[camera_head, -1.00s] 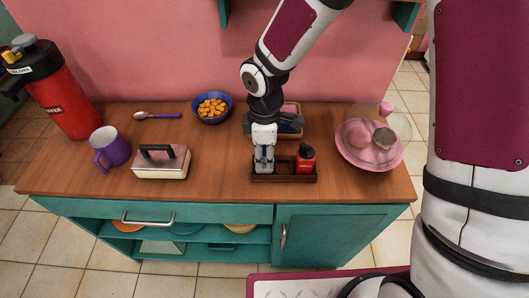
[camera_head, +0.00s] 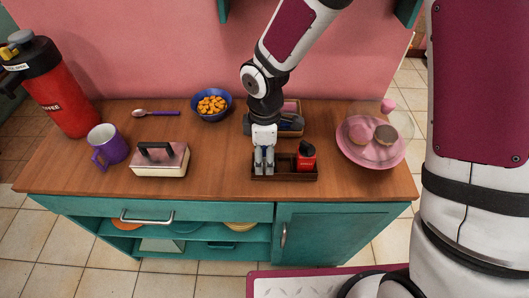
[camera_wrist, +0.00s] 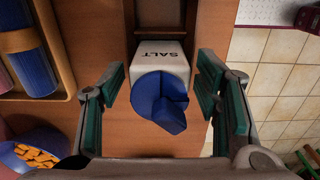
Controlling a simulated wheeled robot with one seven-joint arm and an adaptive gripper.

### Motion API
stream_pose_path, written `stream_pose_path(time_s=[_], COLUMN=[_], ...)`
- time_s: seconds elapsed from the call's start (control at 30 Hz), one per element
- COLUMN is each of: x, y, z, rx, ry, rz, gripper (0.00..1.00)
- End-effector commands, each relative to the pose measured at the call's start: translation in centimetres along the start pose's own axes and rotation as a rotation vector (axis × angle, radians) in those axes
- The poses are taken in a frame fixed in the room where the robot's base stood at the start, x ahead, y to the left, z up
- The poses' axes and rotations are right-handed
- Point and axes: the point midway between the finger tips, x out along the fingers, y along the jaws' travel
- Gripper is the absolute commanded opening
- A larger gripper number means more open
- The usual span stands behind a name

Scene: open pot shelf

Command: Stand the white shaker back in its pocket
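The white shaker (camera_wrist: 162,60) has SALT lettering and a blue cap (camera_wrist: 160,98). In the wrist view it is between my gripper's fingers (camera_wrist: 162,85), which stand apart with a gap on each side of it. It lines up with the left end of the dark wooden caddy (camera_head: 285,178); its base is hidden, so I cannot tell how deep it sits. In the head view my gripper (camera_head: 264,170) points down over that left pocket and hides most of the shaker. The caddy also shows in the wrist view (camera_wrist: 192,22).
A red bottle (camera_head: 306,157) with a black top stands in the caddy's right part. Behind is a wooden box (camera_head: 292,105) with blue items. A pink plate (camera_head: 370,158) under a clear dome is right. A butter dish (camera_head: 160,162) and blue bowl (camera_head: 211,117) are left.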

Motion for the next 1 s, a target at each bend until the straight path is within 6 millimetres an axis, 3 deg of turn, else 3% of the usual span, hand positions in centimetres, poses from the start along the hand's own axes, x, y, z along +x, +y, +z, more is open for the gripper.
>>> stream_pose_path(time_s=[0.37, 0.8, 1.0], x=[-0.6, -8.7, -11.2], y=[0.0, 0.1, 0.1], z=[0.0, 0.0, 0.0], rx=[0.000, 0.002, 0.001], ry=[0.000, 0.000, 0.000], rz=[0.001, 0.004, 0.002], gripper=[0.60, 0.60, 0.60])
